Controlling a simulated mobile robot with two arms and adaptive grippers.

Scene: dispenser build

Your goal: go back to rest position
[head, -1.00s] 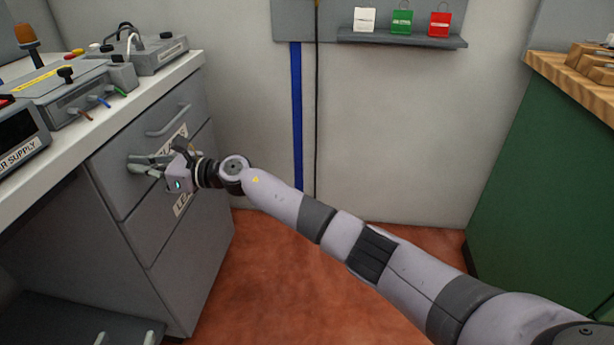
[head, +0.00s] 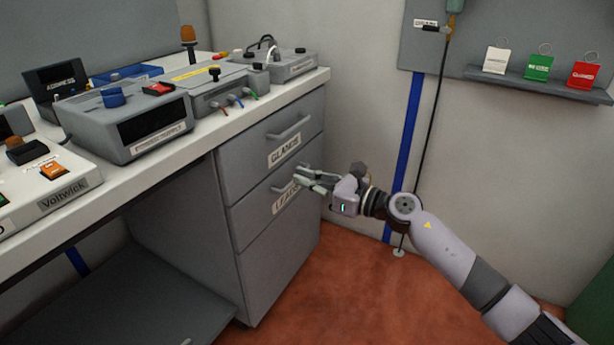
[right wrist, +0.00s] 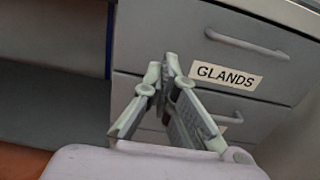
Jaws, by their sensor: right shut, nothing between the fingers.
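My right gripper (head: 306,177) is shut and empty. It hangs in front of the grey drawer unit (head: 262,238), near the handle of the drawer labelled LEADS and partly over it in the head view. I cannot tell whether the fingers touch the handle. In the right wrist view its fingertips (right wrist: 163,66) meet in front of the drawer labelled GLANDS (right wrist: 226,77). Both labelled drawers look closed. My right arm comes in from the lower right. My left gripper is not in view.
A white bench top (head: 200,137) carries a power supply (head: 131,117) and several other devices. A grey shelf (head: 545,86) on the back wall holds white, green and red tags. A black cable (head: 431,120) hangs beside a blue wall strip. Red floor right of the drawers is open.

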